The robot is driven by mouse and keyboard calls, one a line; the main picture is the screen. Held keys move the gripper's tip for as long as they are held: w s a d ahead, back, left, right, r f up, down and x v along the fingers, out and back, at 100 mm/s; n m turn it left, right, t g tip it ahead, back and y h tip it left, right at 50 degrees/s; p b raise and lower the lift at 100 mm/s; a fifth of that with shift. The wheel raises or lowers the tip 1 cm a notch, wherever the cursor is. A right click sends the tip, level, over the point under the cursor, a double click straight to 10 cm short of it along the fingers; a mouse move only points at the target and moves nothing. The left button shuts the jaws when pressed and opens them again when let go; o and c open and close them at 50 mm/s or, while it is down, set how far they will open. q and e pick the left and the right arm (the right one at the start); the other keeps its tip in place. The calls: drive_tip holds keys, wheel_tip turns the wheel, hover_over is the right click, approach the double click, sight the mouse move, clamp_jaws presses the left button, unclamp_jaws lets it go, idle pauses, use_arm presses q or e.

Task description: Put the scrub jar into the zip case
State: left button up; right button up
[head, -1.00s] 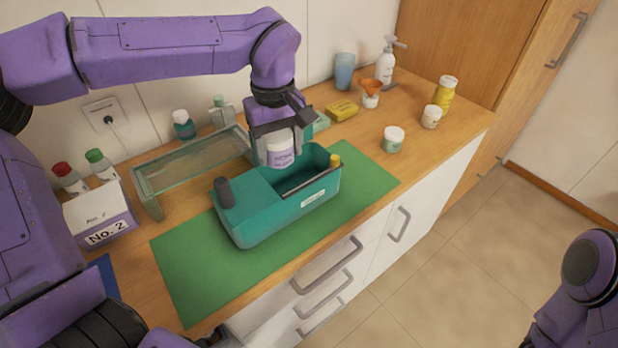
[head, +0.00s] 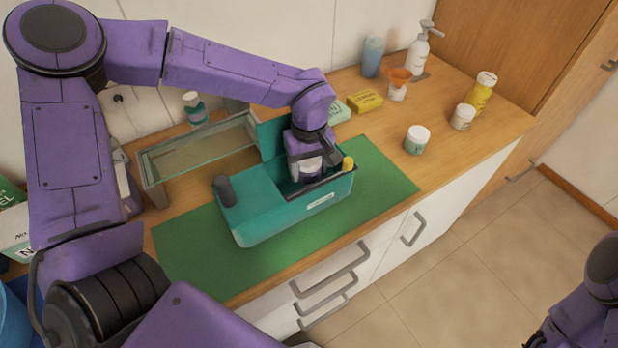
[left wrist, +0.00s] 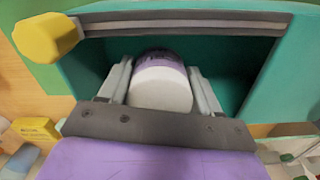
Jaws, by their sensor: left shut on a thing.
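The teal zip case (head: 258,208) stands on a green mat, with its right-hand compartment open, a raised panel behind it and a yellow zip pull at its right end. The scrub jar (left wrist: 162,90), with a white lid and purple band, is between the fingers of my left gripper (head: 312,172). The gripper is shut on it and reaches down into the open compartment. In the left wrist view (left wrist: 160,80) the fingers flank the jar within the case's dark opening. The jar's far end and any contact with the case floor are hidden. My right gripper is out of frame.
A yellow box (head: 365,100), a white-lidded jar (head: 417,140), another small jar (head: 462,117) and a yellow bottle (head: 481,92) stand to the right. The mat's front strip (head: 205,270) is clear.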

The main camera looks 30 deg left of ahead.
sight(308, 181)
use_arm(q)
drive_tip(key=f, duration=0.4)
drive_tip(key=shift+s+f, duration=0.1)
drive_tip(key=shift+s, duration=0.15)
drive_tip(key=shift+w+f, duration=0.15)
drive_tip(key=shift+f, duration=0.1)
drive_tip(key=o, duration=1.1)
drive_tip(key=shift+f, duration=0.1)
wheel_tip(308, 181, up, 12)
drive_tip(key=shift+r, duration=0.2)
